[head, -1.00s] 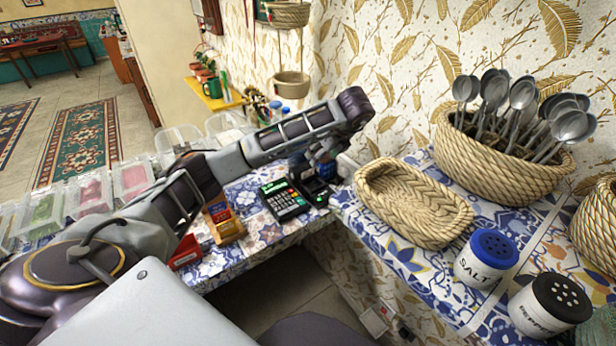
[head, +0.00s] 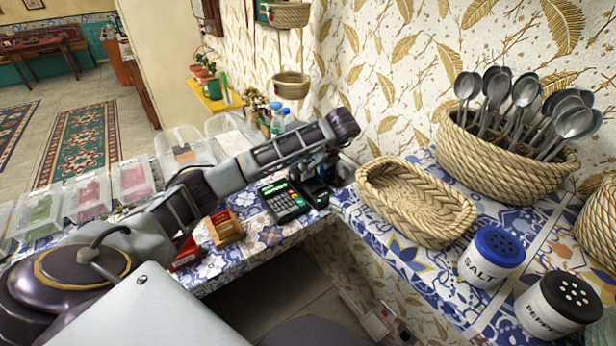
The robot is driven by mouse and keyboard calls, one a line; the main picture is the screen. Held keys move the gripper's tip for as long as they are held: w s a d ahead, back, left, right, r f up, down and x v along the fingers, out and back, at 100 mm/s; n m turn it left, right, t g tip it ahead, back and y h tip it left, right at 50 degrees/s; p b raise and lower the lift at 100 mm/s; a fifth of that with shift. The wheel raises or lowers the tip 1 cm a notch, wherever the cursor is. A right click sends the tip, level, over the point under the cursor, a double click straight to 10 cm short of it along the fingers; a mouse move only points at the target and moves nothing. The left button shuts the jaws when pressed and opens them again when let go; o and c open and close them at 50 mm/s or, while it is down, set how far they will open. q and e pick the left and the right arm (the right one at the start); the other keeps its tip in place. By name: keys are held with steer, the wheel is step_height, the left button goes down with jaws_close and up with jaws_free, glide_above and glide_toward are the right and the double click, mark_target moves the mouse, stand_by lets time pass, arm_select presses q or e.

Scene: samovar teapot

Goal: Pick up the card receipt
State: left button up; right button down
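I cannot make out a card receipt in the head view. A black keypad device with a green display (head: 283,201) lies on the blue-and-white tiled counter. A smaller black device (head: 314,192) sits just right of it, close under my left arm. My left arm reaches in from the left, over the counter. My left gripper (head: 322,172) hangs below the wrist beside the black device, near the wall. It is small, dark and partly hidden by the wrist, so its fingers and any contact cannot be told. My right gripper is out of view.
An empty woven basket (head: 417,203) stands right of the devices. Farther right are a spoon basket (head: 505,155), a salt shaker (head: 491,257) and a pepper shaker (head: 558,305). Small boxes (head: 224,228) lie left of the keypad. Clear bins (head: 132,182) line the left side.

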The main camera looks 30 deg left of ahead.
mark_target(309, 179)
arm_select(q)
steer(key=shift+a+f, duration=0.1)
steer(key=shift+a+x, duration=0.25)
steer(key=shift+x, duration=2.25)
steer(key=shift+s, duration=0.1)
steer(key=c, duration=0.4)
